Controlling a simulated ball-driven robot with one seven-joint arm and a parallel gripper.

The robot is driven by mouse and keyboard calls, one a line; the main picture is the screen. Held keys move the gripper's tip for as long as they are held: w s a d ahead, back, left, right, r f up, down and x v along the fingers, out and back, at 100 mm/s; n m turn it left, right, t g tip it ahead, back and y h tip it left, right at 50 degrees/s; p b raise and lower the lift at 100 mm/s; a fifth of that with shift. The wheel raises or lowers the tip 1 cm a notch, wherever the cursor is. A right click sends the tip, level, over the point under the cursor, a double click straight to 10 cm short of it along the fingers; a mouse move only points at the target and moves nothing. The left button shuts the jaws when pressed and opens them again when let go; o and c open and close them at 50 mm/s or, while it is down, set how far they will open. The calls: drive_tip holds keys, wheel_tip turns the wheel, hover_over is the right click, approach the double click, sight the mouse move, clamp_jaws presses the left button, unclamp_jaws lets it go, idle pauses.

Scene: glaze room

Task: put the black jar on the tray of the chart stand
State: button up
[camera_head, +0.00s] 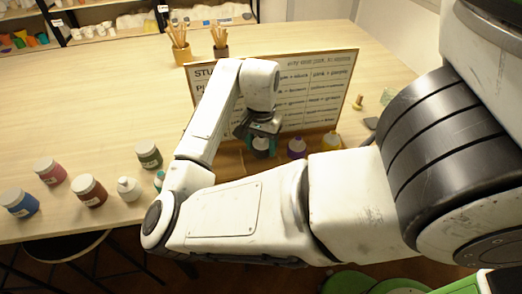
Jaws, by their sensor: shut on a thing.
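My gripper (261,138) is shut on a dark jar with a pale lid, which I take to be the black jar (262,153). It is low in front of the chart stand (318,92), a white board with rows of text in a wooden frame. A purple jar (297,149) and a yellow jar (331,143) with white tops stand along the foot of the board. The tray (232,162) shows as a brown strip there, partly hidden by my arm. I cannot tell whether the held jar touches the tray.
Blue (20,204), pink (50,172), dark red (89,191), white (129,189) and dark green (148,155) jars stand at the table's left front. Two brush pots (182,53) (220,50) are behind the board. The table's (110,95) left middle is clear.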

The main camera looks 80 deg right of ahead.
sight(261, 145)
drive_tip(key=shift+f+p, duration=0.45)
drive_tip(key=shift+f, duration=1.15)
drive_tip(key=o, duration=1.3)
drive_tip(key=shift+f, duration=0.1)
drive_tip(key=shift+c, duration=0.2)
wheel_tip(261, 145, up, 12)
drive_tip(key=shift+r+b, duration=0.15)
drive_tip(key=shift+b, duration=0.25)
